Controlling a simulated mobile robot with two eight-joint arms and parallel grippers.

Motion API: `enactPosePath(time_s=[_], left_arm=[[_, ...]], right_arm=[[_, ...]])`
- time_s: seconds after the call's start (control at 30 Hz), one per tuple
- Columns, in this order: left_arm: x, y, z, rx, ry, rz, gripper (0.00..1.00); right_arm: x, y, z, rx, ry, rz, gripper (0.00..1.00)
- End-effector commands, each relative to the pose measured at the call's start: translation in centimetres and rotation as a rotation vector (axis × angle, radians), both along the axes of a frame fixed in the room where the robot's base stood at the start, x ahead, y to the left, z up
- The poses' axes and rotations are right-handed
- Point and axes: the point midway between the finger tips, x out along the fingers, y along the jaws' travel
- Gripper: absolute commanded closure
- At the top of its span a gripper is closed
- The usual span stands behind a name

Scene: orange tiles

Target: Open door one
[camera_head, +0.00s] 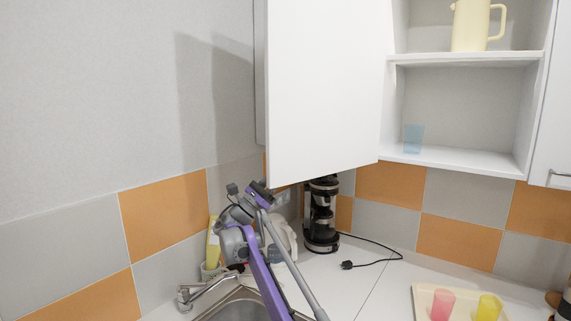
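A white wall-cabinet door (325,90) stands swung wide open on the left side of its cabinet, showing the shelves inside. Purple and grey arm links rise from the bottom centre over the sink. At their upper end, below the door's lower left corner, is what seems to be my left gripper (258,193), small and dark. It appears apart from the door, and I cannot tell whether its fingers are open. My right gripper is not in view. A second white cabinet door (556,110) with a metal handle is closed at the right edge.
A cream jug (474,25) and a blue cup (413,139) stand on the cabinet shelves. On the counter are a black coffee maker (322,215), a loose plug (347,265), and a tray (420,292) with pink and yellow cups. The sink (215,305) is lower left.

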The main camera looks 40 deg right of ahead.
Motion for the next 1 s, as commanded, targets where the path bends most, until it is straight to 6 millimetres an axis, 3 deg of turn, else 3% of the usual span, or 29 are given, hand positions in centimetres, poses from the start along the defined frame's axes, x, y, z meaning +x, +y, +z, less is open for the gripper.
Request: enactPosePath(time_s=[0.37,0.5,0.53,1.0], left_arm=[[0.09,0.00,0.16,0.000,-0.002,0.000,0.51],[0.09,0.00,0.16,0.000,-0.002,0.000,0.51],[0.09,0.00,0.16,0.000,-0.002,0.000,0.51],[0.09,0.00,0.16,0.000,-0.002,0.000,0.51]], right_arm=[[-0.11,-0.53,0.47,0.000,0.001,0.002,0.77],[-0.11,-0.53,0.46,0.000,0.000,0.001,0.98],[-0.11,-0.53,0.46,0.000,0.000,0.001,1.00],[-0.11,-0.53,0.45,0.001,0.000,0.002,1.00]])
